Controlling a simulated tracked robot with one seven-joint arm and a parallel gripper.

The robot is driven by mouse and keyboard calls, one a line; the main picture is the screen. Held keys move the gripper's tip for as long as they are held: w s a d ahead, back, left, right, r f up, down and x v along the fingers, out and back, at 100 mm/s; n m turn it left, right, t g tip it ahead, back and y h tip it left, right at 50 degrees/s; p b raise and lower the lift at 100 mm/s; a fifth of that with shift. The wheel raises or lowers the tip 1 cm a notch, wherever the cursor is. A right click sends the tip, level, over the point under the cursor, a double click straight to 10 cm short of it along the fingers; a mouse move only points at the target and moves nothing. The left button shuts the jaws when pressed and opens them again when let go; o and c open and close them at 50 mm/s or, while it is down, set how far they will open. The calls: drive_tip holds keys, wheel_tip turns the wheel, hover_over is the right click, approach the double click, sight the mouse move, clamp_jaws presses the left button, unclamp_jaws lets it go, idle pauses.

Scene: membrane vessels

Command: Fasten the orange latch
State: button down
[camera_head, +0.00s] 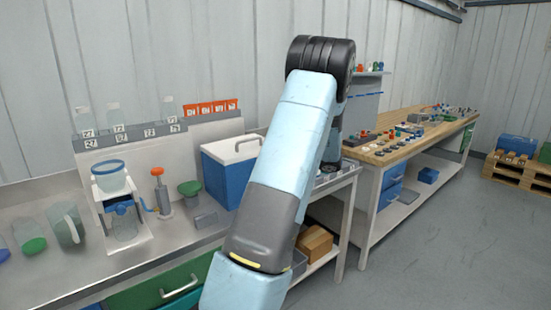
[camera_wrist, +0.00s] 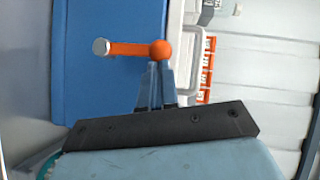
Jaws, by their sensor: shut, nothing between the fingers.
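The orange latch (camera_wrist: 128,49) shows in the wrist view as a short bar with a grey round end at the left and an orange ball at the right. It lies across the front of a blue-bodied box with a white lid (camera_wrist: 205,25). My gripper (camera_wrist: 158,70) is shut and empty, its fingertips right at the ball's lower side; I cannot tell whether they touch it. In the head view the box (camera_head: 228,180) stands on the bench behind my arm. My arm hides the latch and gripper there.
Orange numbered cards (camera_head: 212,108) stand behind. A wooden-topped bench (camera_head: 400,145) is at the right, with open floor before it.

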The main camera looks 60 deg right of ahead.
drive_tip(key=shift+d, duration=0.1)
drive_tip(key=d+v, duration=0.2)
drive_tip(key=v, duration=1)
drive_tip(key=shift+d, duration=0.35)
